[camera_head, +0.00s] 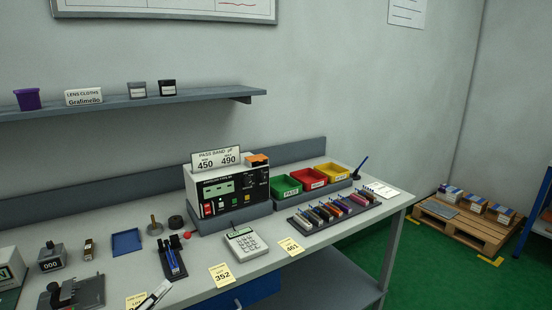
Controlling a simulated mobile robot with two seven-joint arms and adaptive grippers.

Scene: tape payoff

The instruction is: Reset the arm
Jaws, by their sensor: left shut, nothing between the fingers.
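No object of the task stands out by name. My right gripper is not in view.
A calculator (243,243), tester (226,190) and coloured bins (308,178) stand further right. A shelf (200,95) overhangs the back.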

